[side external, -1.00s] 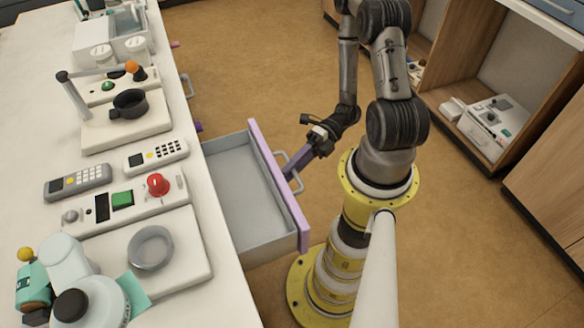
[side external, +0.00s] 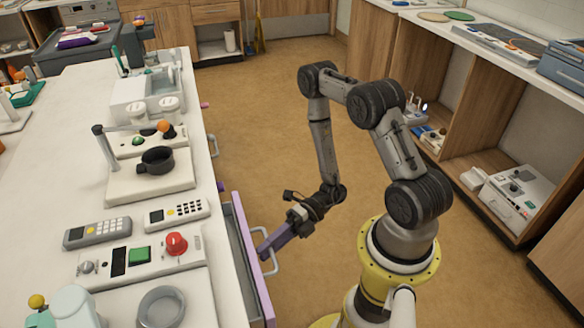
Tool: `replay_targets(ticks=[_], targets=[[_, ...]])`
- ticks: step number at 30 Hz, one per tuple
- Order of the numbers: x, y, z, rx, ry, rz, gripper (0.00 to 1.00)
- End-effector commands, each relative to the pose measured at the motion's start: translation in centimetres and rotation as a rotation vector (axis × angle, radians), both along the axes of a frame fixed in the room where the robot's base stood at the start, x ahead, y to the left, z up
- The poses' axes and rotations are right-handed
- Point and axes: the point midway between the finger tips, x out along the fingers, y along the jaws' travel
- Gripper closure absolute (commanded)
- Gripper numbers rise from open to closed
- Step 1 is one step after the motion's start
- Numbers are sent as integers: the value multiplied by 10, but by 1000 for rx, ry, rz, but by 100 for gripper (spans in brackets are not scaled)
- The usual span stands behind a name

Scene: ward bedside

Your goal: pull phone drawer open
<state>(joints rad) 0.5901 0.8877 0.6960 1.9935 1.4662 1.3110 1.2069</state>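The drawer (side external: 255,270) has a lilac front and a light metal bar handle (side external: 275,262). It stands partly out from under the white counter, with a strip of its grey inside showing. The counter edge hides the rest of the inside. My gripper (side external: 266,247) comes from the right with its purple fingers at the handle, overlapping it in the picture. I cannot tell whether the fingers are closed on the bar or only hooked at it.
On the counter (side external: 60,170) lie a grey phone (side external: 97,233), a white phone (side external: 178,212) and a panel with a red knob (side external: 176,243). A black pot (side external: 156,160) stands behind them. Open floor (side external: 260,130) lies beyond the drawer. A wooden shelf unit (side external: 480,100) stands at the right.

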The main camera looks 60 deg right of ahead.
Motion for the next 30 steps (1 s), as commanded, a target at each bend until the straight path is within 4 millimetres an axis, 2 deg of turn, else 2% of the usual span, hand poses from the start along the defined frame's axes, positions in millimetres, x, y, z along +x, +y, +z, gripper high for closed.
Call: replay_targets(ticks=[4, 16, 26, 30], targets=[[15, 16, 0, -1, -2, 6, 73], [43, 44, 0, 0, 0, 3, 73], [32, 11, 6, 0, 0, -6, 73], [25, -8, 10, 0, -1, -8, 73]])
